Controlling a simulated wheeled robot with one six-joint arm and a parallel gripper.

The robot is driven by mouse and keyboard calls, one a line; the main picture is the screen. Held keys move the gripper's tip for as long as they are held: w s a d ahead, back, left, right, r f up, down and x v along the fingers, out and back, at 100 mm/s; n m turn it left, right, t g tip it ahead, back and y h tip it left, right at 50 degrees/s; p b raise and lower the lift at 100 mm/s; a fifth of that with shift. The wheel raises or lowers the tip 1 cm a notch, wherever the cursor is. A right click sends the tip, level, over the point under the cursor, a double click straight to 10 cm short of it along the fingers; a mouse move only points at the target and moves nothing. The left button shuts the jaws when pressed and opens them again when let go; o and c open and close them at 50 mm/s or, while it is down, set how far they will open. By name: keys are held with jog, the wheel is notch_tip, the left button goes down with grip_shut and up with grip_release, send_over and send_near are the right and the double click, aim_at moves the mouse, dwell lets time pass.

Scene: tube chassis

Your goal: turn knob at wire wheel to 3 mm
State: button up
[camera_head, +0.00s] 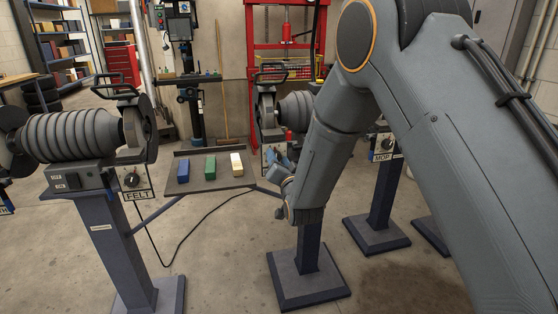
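Several grey machines stand on blue pedestals. The middle machine (293,104) has a ribbed body and a disc at its left. A pale panel (267,151) on its front is partly covered by my gripper (276,160). No knob or scale shows clearly there, and I cannot read a wire wheel label. My gripper is in front of this panel, small and partly overlapped by my wrist; its fingers are too unclear to tell open or shut, or whether they touch anything.
The left machine (70,137) has a black knob (131,180) above a FELT label (137,195). A MOP label (383,157) shows at right. A tray (212,186) with blue, green and cream bars lies between machines. A cable crosses the floor.

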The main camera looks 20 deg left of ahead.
jog(key=c, duration=0.7)
jog(key=n, duration=0.4)
jog(key=shift+r+n+b, duration=0.1)
jog(key=shift+n+b, duration=0.3)
jog(key=n, duration=0.4)
jog(key=shift+a+n, duration=0.15)
jog(key=shift+n, duration=0.15)
jog(key=o, duration=1)
jog(key=shift+o, duration=0.2)
jog(key=shift+n, duration=0.3)
jog(key=shift+s, duration=0.1)
